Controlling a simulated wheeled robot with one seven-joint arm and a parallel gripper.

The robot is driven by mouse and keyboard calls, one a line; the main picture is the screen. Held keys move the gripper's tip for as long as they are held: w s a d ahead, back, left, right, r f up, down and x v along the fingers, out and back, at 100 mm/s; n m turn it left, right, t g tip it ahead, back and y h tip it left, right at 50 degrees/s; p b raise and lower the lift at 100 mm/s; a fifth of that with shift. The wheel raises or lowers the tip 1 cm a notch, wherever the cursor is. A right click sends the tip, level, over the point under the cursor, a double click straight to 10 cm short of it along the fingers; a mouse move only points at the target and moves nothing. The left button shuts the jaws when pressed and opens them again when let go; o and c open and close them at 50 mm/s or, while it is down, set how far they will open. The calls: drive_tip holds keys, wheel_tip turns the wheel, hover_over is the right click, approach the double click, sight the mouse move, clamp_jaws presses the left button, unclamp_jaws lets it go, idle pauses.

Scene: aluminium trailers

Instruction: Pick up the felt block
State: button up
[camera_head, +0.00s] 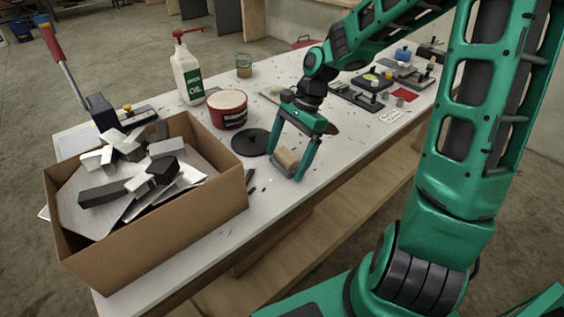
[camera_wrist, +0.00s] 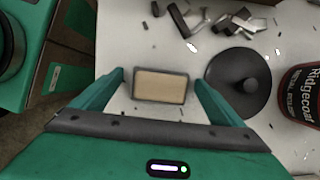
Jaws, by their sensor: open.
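The felt block (camera_head: 287,159) is a small tan block with a grey lower part, lying on the white bench top (camera_head: 255,195) near its front edge. In the wrist view the felt block (camera_wrist: 161,86) shows as a tan rectangle with a dark rim. My gripper (camera_head: 285,166) is open, with its green fingers pointing down on either side of the block. In the wrist view my gripper (camera_wrist: 160,82) has one finger left and one finger right of the block, with gaps visible. I cannot tell the exact height of the fingertips.
A black round lid (camera_head: 251,142) lies just left of the block, near a red tub (camera_head: 228,109). A cardboard box (camera_head: 150,247) of metal offcuts stands at the left. An oil bottle (camera_head: 187,72) stands behind. Small metal scraps lie around the block.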

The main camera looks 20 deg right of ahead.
sight(282, 156)
drive_tip(key=c, duration=1.2)
drive_tip(key=shift+r, duration=0.1)
drive_tip(key=shift+r, duration=0.55)
wheel_tip(282, 156, up, 3)
drive_tip(key=shift+f, duration=0.1)
drive_tip(key=s+a+r, duration=0.2)
drive_tip(key=s, duration=0.1)
drive_tip(key=s+a+r, duration=0.2)
drive_tip(key=s+a, duration=0.1)
drive_tip(key=s+a+r, duration=0.2)
drive_tip(key=r, duration=0.1)
drive_tip(key=shift+s+a, duration=0.35)
drive_tip(key=shift+s, duration=0.05)
